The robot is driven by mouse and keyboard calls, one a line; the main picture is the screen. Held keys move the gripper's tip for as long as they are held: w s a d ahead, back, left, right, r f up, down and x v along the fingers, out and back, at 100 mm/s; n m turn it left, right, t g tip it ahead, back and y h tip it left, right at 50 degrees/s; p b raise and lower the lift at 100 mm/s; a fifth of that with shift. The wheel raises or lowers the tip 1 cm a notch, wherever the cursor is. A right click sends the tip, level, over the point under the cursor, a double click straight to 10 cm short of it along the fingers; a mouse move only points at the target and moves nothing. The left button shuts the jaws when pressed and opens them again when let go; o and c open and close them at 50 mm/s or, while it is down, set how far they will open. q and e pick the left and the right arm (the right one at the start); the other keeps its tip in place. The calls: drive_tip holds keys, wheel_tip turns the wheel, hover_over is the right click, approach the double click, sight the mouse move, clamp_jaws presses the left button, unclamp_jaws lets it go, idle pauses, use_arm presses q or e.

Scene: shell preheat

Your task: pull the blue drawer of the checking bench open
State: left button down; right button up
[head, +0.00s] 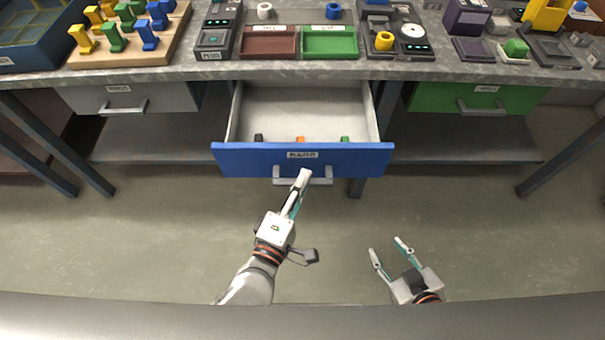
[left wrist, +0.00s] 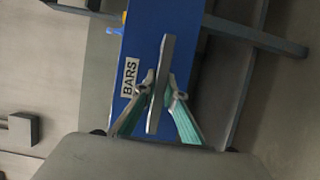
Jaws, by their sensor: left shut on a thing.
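The blue drawer (head: 240,160) is under the middle of the bench and stands open, its inside showing from above. A few small items, dark, orange and green, lie just behind its front panel. In the left wrist view the blue front (left wrist: 150,35) carries a label reading BARS. My left gripper (head: 303,176) is at the drawer's grey handle (head: 322,181). In the left wrist view its fingers (left wrist: 158,95) are closed on the handle bar (left wrist: 162,75) from both sides. My right gripper (head: 388,248) is open and empty, low and right of the drawer, above the floor.
The bench top (head: 180,74) holds a brown tray (head: 268,42), a green tray (head: 330,42), a pegged wooden board (head: 125,55) and several devices. A grey drawer (head: 170,97) at left and a green drawer (head: 435,98) at right are shut. The floor in front is clear.

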drive_tip(key=shift+w+d, duration=0.1)
drive_tip(key=shift+w, duration=0.05)
use_arm(q)
drive_tip(key=c, duration=2.1)
unclamp_jaws()
use_arm(e)
drive_tip(key=shift+w+r, duration=0.1)
drive_tip(key=shift+w, duration=0.05)
use_arm(q)
drive_tip(key=shift+s, duration=0.15)
drive_tip(key=v, duration=1.1)
drive_tip(key=shift+s+a, duration=0.15)
drive_tip(key=shift+s, duration=0.2)
